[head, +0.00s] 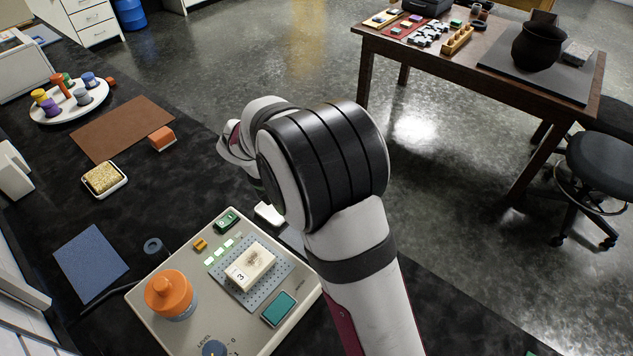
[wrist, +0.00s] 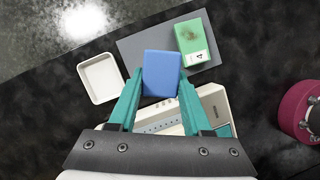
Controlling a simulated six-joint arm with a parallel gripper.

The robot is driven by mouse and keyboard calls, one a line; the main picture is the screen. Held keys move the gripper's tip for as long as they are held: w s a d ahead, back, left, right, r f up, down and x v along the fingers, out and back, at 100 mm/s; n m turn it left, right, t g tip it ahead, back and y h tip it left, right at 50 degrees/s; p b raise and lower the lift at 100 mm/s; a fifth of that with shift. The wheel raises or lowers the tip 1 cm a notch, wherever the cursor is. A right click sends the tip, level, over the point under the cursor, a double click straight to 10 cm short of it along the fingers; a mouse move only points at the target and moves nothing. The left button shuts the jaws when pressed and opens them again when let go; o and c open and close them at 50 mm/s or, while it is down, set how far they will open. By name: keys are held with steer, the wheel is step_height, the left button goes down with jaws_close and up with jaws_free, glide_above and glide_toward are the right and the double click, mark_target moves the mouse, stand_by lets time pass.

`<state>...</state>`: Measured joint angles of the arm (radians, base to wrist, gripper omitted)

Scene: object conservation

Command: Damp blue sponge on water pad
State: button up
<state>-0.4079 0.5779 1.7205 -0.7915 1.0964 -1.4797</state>
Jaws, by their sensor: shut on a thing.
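My gripper (wrist: 161,82) has its teal fingers shut on the blue sponge (wrist: 161,68) in the wrist view, one finger on each side. The sponge's height above the surface is hard to tell. In the head view my arm hides the sponge and the fingers. I cannot tell for certain which surface is the water pad; a perforated pad (head: 229,289) on the beige device bears a cream block (head: 250,267) marked 3, and a plain blue mat (head: 90,262) lies at the left. How damp the sponge is does not show.
An empty white tray (wrist: 84,75) and a green block (wrist: 193,38) marked 4, on a grey mat (wrist: 137,42), are near the sponge. An orange-topped bottle (head: 168,294) stands on the device (head: 143,311). A yellow sponge (head: 103,178) sits in a dish. An orange block (head: 161,138) lies farther back.

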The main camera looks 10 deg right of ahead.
mark_target(279, 309)
steer(key=s+a+m+g, duration=0.1)
steer(key=s+a+m, duration=0.1)
steer(key=s+m, duration=0.2)
steer(key=s+a+r+m+g, duration=0.1)
steer(key=s+a+m+g, duration=0.1)
steer(key=s+m, duration=0.2)
steer(key=s+a+r+m+g+y, duration=0.1)
steer(key=s+m, duration=0.3)
steer(key=s, duration=0.4)
steer(key=shift+s+a, duration=0.35)
steer(key=shift+a, duration=0.55)
steer(key=shift+f, duration=2.75)
steer(key=shift+f, duration=0.55)
step_height(279, 309, up, 7)
steer(key=shift+w+r, duration=0.1)
steer(key=shift+w, duration=0.05)
